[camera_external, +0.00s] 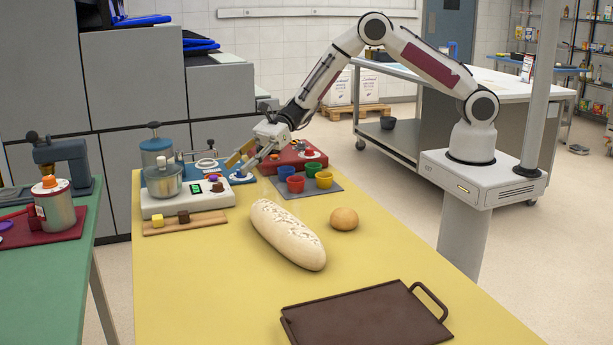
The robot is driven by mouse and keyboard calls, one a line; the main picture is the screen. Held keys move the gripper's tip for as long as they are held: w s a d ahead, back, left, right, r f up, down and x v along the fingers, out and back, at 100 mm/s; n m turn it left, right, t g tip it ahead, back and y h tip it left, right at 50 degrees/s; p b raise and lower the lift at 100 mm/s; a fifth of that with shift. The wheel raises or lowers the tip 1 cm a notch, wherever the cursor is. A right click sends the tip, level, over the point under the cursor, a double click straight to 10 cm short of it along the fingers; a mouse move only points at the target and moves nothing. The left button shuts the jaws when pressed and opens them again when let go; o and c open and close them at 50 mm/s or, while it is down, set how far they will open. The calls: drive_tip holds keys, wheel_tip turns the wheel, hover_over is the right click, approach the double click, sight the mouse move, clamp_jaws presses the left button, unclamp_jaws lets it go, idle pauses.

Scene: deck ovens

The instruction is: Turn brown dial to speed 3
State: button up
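A white mixer-like machine (165,203) with a green display (195,188) and a metal bowl (163,180) stands at the far left of the yellow table. A small brown dial (218,188) appears on its top right, near a purple knob (213,178). The speed marks are too small to read. My gripper (237,168) is above and to the right of the machine, pointing down and left, apart from the brown dial. Its two fingers look spread, with nothing visible between them.
A wooden board (210,224) with yellow and brown blocks lies before the machine. A loaf (287,234), a bun (344,219) and a dark tray (365,320) lie nearer.

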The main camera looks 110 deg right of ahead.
sight(219, 183)
idle(0.3)
drive_tip(key=shift+x, duration=3.9)
drive_tip(key=c, duration=1.1)
